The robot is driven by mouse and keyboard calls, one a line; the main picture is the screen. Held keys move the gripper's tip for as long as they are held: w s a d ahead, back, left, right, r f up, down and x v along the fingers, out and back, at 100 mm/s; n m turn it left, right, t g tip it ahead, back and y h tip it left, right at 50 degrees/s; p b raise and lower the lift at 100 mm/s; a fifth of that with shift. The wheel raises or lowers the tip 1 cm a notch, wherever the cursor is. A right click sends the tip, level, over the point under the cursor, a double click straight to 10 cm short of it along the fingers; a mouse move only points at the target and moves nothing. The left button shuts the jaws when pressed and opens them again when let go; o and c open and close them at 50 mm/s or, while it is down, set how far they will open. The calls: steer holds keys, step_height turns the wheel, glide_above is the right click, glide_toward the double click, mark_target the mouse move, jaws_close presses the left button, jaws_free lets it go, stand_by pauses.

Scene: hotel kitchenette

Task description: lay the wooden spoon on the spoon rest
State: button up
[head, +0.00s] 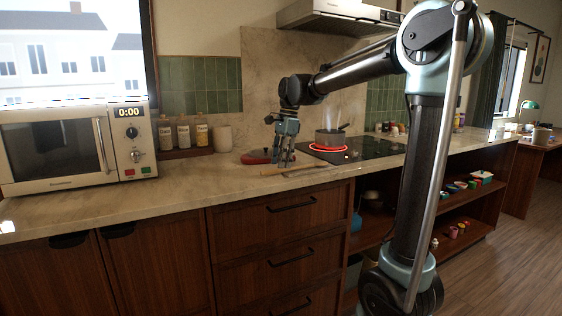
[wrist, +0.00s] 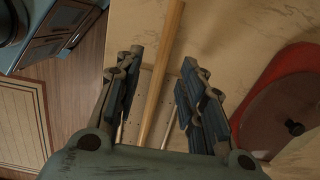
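The wooden spoon (head: 304,168) lies on the counter near its front edge, below my gripper (head: 285,158). In the wrist view its long pale handle (wrist: 161,75) runs between the two fingers of my gripper (wrist: 160,85). The fingers are apart, with gaps on both sides of the handle, so my gripper is open and empty. A low red object (head: 256,157) with a dark round part sits on the counter just behind and left of the gripper. It also shows at the right of the wrist view (wrist: 290,75). I cannot tell whether it is the spoon rest.
A steaming pot (head: 330,137) stands on the cooktop (head: 372,150), where a ring glows red. A microwave (head: 65,150), several jars (head: 183,135) and a pale cup (head: 222,139) stand to the left. The counter's front left stretch is clear.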

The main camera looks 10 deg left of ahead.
steer(key=shift+r, duration=0.1)
step_height(320, 180, up, 12)
steer(key=w+d, duration=0.1)
steer(key=shift+d+f, duration=0.2)
steer(key=shift+d, duration=0.15)
steer(key=shift+w, duration=0.1)
steer(key=s+d+f+n+t, duration=0.1)
steer(key=s+d+f+n, duration=0.3)
steer(key=s+d+f, duration=0.65)
steer(key=s+d+f+n+t, duration=0.2)
steer(key=s+d+f+n, duration=0.2)
steer(key=s+d+f, duration=0.65)
steer(key=s+d+f+n, duration=0.1)
steer(key=s+d+f, duration=0.1)
steer(key=d+f, duration=0.2)
steer(key=s+d+f+n+h, duration=0.1)
steer(key=s+d+f+n, duration=0.1)
steer(key=f, duration=0.7)
steer(key=shift+s+d+h, duration=0.3)
steer(key=shift+s+d, duration=0.35)
steer(key=shift+d, duration=0.45)
